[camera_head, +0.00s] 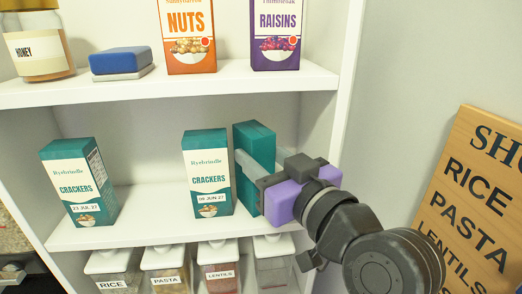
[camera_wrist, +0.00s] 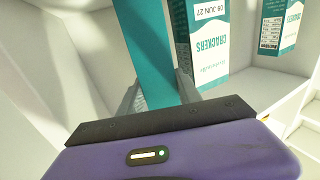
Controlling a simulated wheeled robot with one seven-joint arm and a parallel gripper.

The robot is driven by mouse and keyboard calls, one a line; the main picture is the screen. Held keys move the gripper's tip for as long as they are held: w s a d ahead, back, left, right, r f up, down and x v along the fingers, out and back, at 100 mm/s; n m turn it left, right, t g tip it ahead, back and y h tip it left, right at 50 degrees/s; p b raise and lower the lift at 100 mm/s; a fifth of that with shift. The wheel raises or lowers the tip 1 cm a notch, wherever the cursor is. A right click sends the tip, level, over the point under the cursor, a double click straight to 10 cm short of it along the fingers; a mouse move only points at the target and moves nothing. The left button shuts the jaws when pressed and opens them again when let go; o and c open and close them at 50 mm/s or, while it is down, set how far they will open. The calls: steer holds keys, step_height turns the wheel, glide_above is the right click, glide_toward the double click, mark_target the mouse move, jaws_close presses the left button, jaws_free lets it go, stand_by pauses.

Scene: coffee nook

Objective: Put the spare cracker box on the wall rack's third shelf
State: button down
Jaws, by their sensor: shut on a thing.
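The spare cracker box (camera_head: 255,137) is teal and upright, with a plain side showing in the head view. My gripper (camera_head: 252,168) is shut on it, with a light grey finger across its side. In the wrist view the held box (camera_wrist: 146,60) stands between the two fingers (camera_wrist: 160,92). It is just right of the cracker box dated 09 JUN 27 (camera_head: 208,172), on the wall rack's (camera_head: 150,208) shelf with crackers. Another cracker box, dated 23 JUL 27 (camera_head: 80,184), stands further left. I cannot tell whether the held box's base touches the shelf.
The shelf above holds a honey jar (camera_head: 38,45), a blue-topped block (camera_head: 121,62), a nuts box (camera_head: 188,36) and a raisins box (camera_head: 275,34). Labelled containers (camera_head: 165,268) stand below. A wooden shopping sign (camera_head: 475,200) is at the right. The rack's right side panel (camera_head: 345,90) is close to my gripper.

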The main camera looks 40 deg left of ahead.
steer(key=shift+f, duration=0.2)
steer(key=c, duration=1.1)
jaws_free()
steer(key=shift+r, duration=0.1)
steer(key=shift+r, duration=0.25)
steer(key=b+v, duration=0.3)
steer(key=v, duration=0.9)
steer(key=shift+f, duration=0.1)
